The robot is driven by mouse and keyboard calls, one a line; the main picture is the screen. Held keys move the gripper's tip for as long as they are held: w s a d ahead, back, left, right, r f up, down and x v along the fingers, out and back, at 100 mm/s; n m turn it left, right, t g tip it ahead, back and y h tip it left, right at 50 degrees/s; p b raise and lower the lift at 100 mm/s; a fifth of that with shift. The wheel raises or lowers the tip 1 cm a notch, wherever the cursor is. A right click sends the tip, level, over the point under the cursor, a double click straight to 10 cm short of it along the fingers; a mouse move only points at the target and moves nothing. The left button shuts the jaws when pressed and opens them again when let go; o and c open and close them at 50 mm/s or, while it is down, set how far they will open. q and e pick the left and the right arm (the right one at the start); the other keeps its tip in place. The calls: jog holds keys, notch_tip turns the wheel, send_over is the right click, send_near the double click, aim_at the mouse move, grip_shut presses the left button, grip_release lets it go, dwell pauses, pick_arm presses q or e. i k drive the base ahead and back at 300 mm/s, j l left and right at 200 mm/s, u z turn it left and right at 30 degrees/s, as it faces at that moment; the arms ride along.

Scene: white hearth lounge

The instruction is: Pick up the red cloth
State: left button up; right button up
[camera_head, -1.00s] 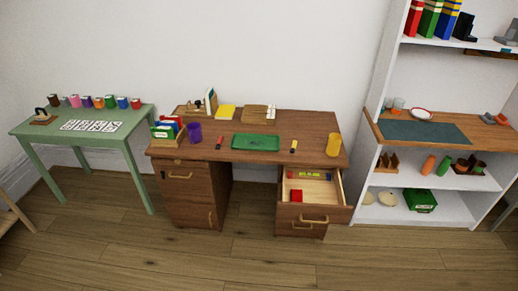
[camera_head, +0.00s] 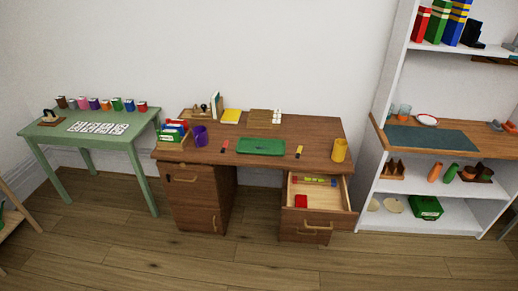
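A small red item (camera_head: 301,201), which may be the red cloth, lies in the open drawer (camera_head: 325,199) at the right side of the brown desk (camera_head: 300,131). Neither of my grippers is in view.
A green tray (camera_head: 260,147), a purple cup (camera_head: 200,136) and a yellow cup (camera_head: 339,150) stand on the desk. A green table (camera_head: 135,139) is at the left, a white shelf unit (camera_head: 455,213) at the right. The wooden floor (camera_head: 200,262) in front is clear.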

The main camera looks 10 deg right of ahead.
aim_at(300, 200)
jog(key=i+j+z, duration=0.3)
jog(key=i+j, duration=0.25)
jog(key=i, duration=0.4)
jog(key=i+j+z, duration=0.3)
jog(key=i+j, duration=0.4)
jog(key=i, duration=0.15)
